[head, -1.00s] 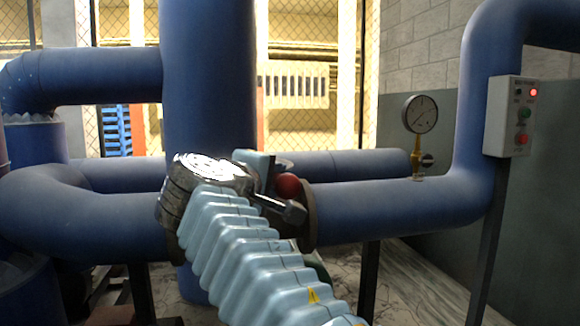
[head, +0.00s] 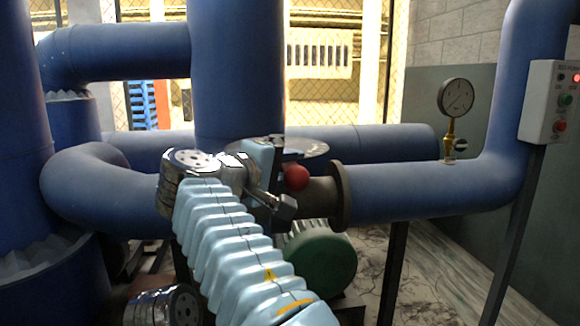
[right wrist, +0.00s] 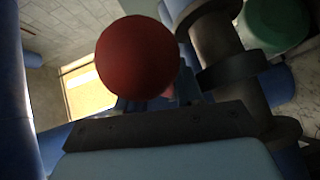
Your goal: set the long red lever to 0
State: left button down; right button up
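The red ball knob (head: 297,176) of the lever shows in front of the grey pipe flange, just right of the middle of the head view. Its shaft and any scale with a 0 are hidden or too small to read. In the right wrist view the red ball (right wrist: 138,57) is large and close, just beyond the dark edge of my gripper. My right gripper (head: 285,200) is right at the knob, from the near left side. Whether its fingers touch or enclose the ball is not clear. My left gripper is not in view.
Thick blue pipes (head: 430,190) run across the scene behind the knob. A green motor (head: 325,262) stands below. A pressure gauge (head: 456,97) and a button box (head: 555,103) are at the right. Marble-like floor (head: 440,270) is open at lower right.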

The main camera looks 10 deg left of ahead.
jog(key=shift+o, duration=1.4)
jog(key=shift+a, duration=0.15)
jog(key=v, duration=1.3)
jog(key=shift+s+a, duration=0.2)
jog(key=shift+s, duration=0.2)
